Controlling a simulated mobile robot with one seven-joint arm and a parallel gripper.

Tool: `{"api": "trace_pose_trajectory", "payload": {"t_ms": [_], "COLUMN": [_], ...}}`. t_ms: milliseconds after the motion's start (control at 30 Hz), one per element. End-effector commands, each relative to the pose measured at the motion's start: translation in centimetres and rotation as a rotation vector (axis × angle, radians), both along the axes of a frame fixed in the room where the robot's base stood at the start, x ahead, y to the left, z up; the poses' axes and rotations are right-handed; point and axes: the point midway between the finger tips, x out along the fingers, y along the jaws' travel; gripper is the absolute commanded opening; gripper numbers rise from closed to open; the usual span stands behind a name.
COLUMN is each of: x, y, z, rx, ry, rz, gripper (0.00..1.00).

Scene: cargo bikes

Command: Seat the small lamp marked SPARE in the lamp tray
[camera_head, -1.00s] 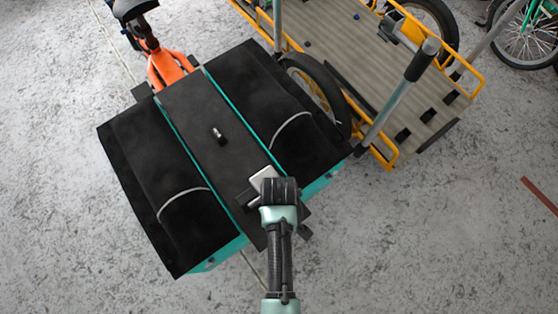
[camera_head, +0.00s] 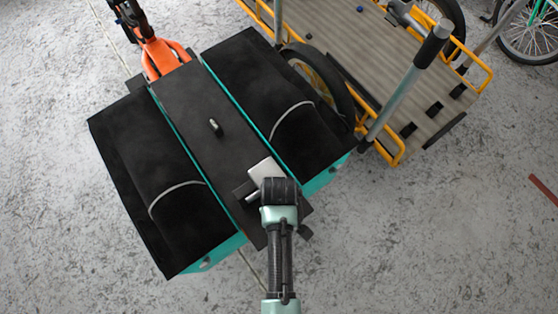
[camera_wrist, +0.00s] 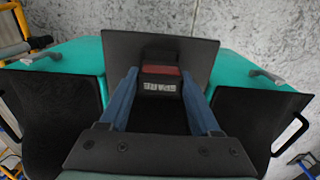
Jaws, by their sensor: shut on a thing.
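In the wrist view my gripper (camera_wrist: 158,98) is shut, its two blue fingers on either side of the small lamp (camera_wrist: 159,86). The lamp has a dark body, a red band and a pale label reading SPARE that faces the camera. A dark panel (camera_wrist: 118,50) lies beyond the lamp; I cannot tell whether the lamp touches it. In the head view my gripper (camera_head: 278,200) is over the near end of the black centre panel (camera_head: 190,95) of a teal cargo bike, and my wrist hides the lamp. I cannot make out the lamp tray clearly in either view.
Black covers (camera_head: 140,160) flank the centre panel, edged in teal. A small upright fitting (camera_head: 214,126) stands on the panel. To the right is a yellow-framed cargo bike (camera_head: 375,65) with a grey post (camera_head: 400,100) rising close by. Open concrete floor lies at the right.

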Motion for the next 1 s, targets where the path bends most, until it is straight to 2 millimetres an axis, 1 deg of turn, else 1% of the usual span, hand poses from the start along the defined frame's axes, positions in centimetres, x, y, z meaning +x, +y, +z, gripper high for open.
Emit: {"api": "trace_pose_trajectory", "payload": {"t_ms": [467, 1000], "x": [0.1, 0.0], "y": [0.0, 0.0], "z": [0.0, -1.4], "rx": [0.0, 0.0], "ry": [0.0, 0.0], "rz": [0.0, 0.0], "gripper": [0.09, 0.09]}}
